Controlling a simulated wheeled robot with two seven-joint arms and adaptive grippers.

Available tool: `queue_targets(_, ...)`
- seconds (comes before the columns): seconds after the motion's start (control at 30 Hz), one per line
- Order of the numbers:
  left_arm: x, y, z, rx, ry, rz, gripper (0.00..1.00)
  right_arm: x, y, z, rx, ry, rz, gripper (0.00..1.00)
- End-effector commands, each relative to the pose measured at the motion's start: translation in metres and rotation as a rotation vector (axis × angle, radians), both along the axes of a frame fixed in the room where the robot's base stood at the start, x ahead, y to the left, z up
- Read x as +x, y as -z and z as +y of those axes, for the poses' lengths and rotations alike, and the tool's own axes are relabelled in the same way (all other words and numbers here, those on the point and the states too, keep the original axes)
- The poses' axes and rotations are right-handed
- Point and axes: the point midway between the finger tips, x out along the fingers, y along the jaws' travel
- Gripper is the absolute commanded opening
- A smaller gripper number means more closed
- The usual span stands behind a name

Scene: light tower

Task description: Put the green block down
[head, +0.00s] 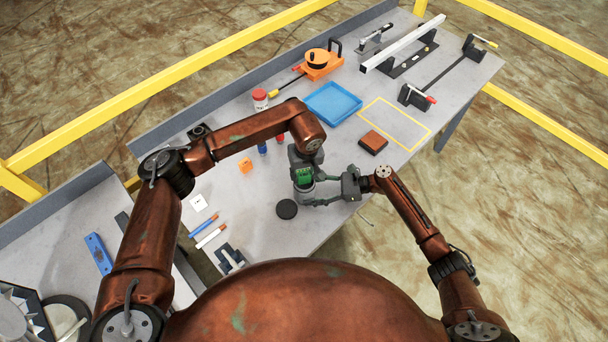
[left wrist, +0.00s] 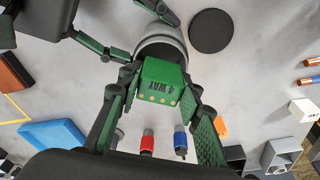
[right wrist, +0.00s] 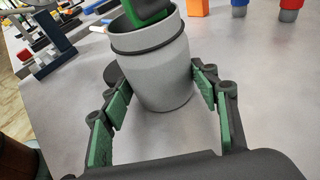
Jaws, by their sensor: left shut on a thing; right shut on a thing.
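My left gripper (head: 303,172) points down and is shut on the green block (left wrist: 160,82), which is marked "4 WAY". The block shows between its fingers in the left wrist view. A grey cylinder with a dark band (right wrist: 155,75) stands upright on the table under the left gripper. My right gripper (head: 322,194) is shut around its sides, low and from the right. In the right wrist view, a green and dark part (right wrist: 145,10) shows at the cylinder's top. I cannot tell if the block touches the cylinder.
A black disc (head: 287,209) lies beside the cylinder. An orange cube (head: 245,165), a blue tray (head: 333,103) and a brown block (head: 373,142) lie farther back. A yellow outlined area (head: 405,124) is empty.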

Motion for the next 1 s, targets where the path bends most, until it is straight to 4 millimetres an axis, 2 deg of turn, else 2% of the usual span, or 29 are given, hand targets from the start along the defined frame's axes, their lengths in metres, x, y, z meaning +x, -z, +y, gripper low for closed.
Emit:
queue_targets(0.33,0.001,0.004,0.0,0.0,0.0,-0.002,0.04,-0.001,0.003,0.0,-0.003,0.0,0.002,0.41)
queue_targets(0.77,0.0,0.019,0.0,0.001,0.001,0.0,0.04,-0.002,0.002,0.0,-0.001,-0.002,0.003,0.42)
queue_targets(0.8,-0.001,0.02,0.0,0.002,0.001,0.002,0.33,-0.002,0.002,0.0,0.0,-0.003,0.003,0.42)
queue_targets(1.0,-0.001,0.021,0.0,0.002,0.001,0.003,0.47,-0.003,0.001,0.0,0.001,-0.005,0.003,0.42)
